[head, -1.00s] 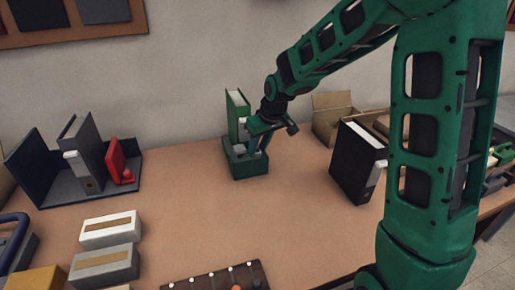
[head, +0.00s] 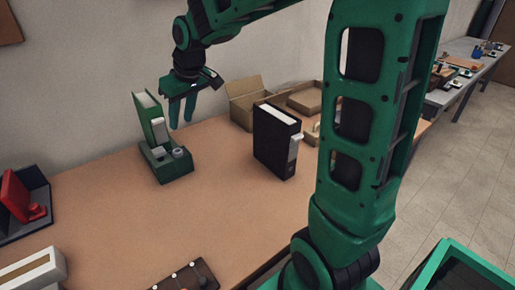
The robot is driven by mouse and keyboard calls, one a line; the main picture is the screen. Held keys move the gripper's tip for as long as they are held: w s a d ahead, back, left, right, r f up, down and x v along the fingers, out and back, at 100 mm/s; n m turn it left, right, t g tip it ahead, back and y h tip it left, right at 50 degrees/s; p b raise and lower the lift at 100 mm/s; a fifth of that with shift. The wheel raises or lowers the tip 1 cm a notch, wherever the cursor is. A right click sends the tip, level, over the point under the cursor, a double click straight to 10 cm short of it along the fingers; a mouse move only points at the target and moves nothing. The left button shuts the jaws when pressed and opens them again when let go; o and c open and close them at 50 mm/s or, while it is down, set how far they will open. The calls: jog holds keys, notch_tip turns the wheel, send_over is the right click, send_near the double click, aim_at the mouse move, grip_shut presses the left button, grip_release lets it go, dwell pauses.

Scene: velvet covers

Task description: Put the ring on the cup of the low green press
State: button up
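The low green press (head: 176,172) stands on the table at the left of the head view, with an upright green back plate (head: 147,119). A small grey round piece (head: 180,152) sits at the right of its base, and a pale piece (head: 158,152) sits beside it. I cannot tell at this size which is the cup and whether the ring is on it. My gripper (head: 182,125) hangs above the base, fingers pointing down, apart and empty.
A red press (head: 22,197) is at the far left. A dark board with pegs (head: 186,279) lies at the front edge. The middle of the table is clear.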

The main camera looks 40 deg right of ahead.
jog(key=s+d+f+m+g+h, duration=0.1)
jog(key=s+d+m, duration=0.2)
jog(key=s+d, duration=0.5)
jog(key=s+d+f+m+g+h, duration=0.1)
jog(key=s+d+m, duration=0.3)
jog(key=s, duration=0.7)
jog(key=s+d+f+m+g, duration=0.1)
jog(key=s+d+f, duration=0.1)
jog(key=s, duration=0.6)
jog(key=s+d+f+m+g+y, duration=0.1)
jog(key=s+d+f, duration=0.1)
jog(key=s, duration=0.5)
jog(key=shift+s+m, duration=0.35)
jog(key=shift+m, duration=0.05)
